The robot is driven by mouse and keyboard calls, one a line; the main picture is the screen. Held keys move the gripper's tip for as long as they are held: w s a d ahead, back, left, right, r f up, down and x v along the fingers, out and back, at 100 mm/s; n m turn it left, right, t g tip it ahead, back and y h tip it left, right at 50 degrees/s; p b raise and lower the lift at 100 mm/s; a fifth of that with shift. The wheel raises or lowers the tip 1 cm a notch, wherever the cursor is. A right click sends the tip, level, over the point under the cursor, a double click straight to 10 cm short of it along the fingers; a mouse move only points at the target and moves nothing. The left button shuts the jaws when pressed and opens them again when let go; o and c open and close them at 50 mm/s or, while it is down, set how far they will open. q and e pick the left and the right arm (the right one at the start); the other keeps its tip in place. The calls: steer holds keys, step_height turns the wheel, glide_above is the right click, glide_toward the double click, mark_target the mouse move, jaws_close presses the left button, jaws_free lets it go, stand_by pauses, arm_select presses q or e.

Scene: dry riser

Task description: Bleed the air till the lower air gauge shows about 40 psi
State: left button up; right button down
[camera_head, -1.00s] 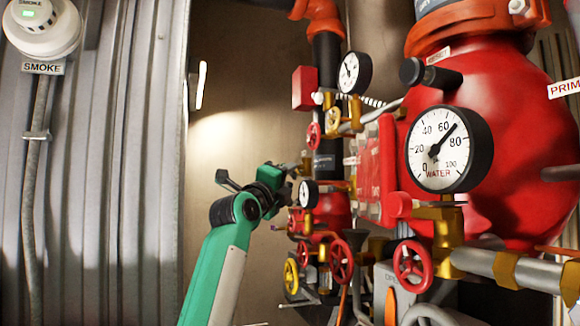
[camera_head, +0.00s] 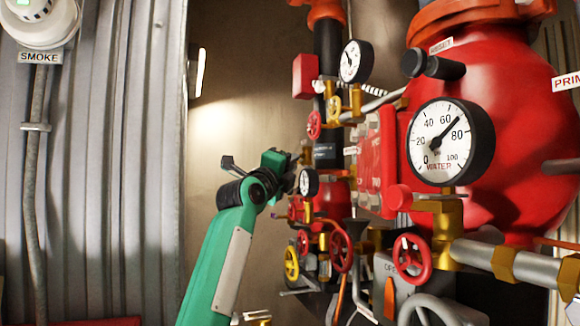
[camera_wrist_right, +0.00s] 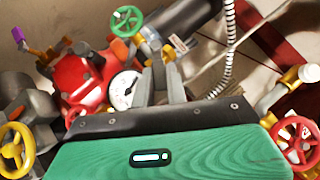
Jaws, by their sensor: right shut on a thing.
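The lower air gauge (camera_head: 308,182) is a small white dial with a black rim, left of the big red valve body. It also shows in the right wrist view (camera_wrist_right: 122,88). Its needle is too small to read surely. My right gripper (camera_head: 297,165) is just above and left of this gauge. In the right wrist view its two fingers (camera_wrist_right: 161,82) are close together on a small brass fitting (camera_wrist_right: 154,45), partly hidden by the fingers. A green handwheel (camera_wrist_right: 126,21) shows beyond them. My left gripper is not in view.
An upper gauge (camera_head: 355,61) and a large water gauge (camera_head: 451,142), reading about 70, are on the riser. Red handwheels (camera_head: 412,259) and a yellow handwheel (camera_head: 291,263) crowd the lower pipes. Corrugated wall (camera_head: 100,160) stands at left.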

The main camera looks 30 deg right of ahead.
steer(key=shift+s+a+r+n+y, duration=0.1)
steer(key=shift+r+n+y, duration=0.3)
steer(key=shift+n+y, duration=0.45)
steer(key=shift+s+d+r+n+y, duration=0.1)
steer(key=shift+r+n+y, duration=0.35)
steer(key=shift+n+y, duration=0.4)
steer(key=shift+s+a+r+n+y, duration=0.1)
steer(key=shift+r+n+y, duration=0.4)
steer(key=shift+n, duration=0.5)
steer(key=shift+g, duration=0.3)
steer(key=c, duration=1.4)
jaws_free()
steer(key=shift+f, duration=0.1)
